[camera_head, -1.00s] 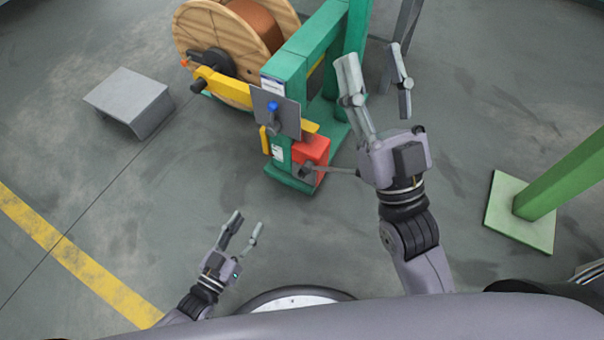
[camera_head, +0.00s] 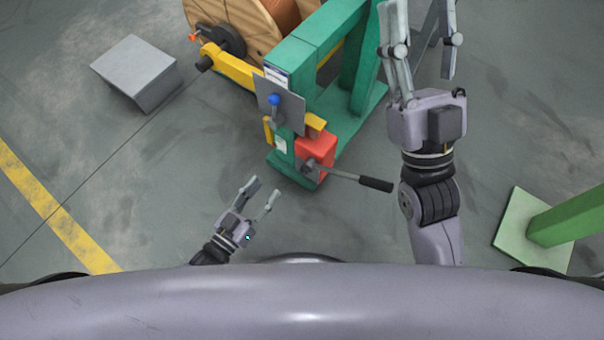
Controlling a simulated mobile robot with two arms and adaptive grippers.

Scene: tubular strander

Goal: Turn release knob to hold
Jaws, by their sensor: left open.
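A blue knob (camera_head: 274,100) sits on a grey plate (camera_head: 292,113) at the front of the green machine frame; I cannot read any marking for its setting. My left gripper (camera_head: 263,190) is open and empty, low over the floor on the near side of the plate, well apart from the knob. My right gripper (camera_head: 421,12) is raised to the right of the machine, its fingers spread with nothing between them, and the fingertips reach the top picture edge.
A red box (camera_head: 313,148) below the plate carries a lever with a black handle (camera_head: 375,184) that sticks out to the right. A yellow arm (camera_head: 230,66) and wooden reel (camera_head: 235,20) stand behind. A grey block (camera_head: 134,68) is left; a green post (camera_head: 570,218) is right.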

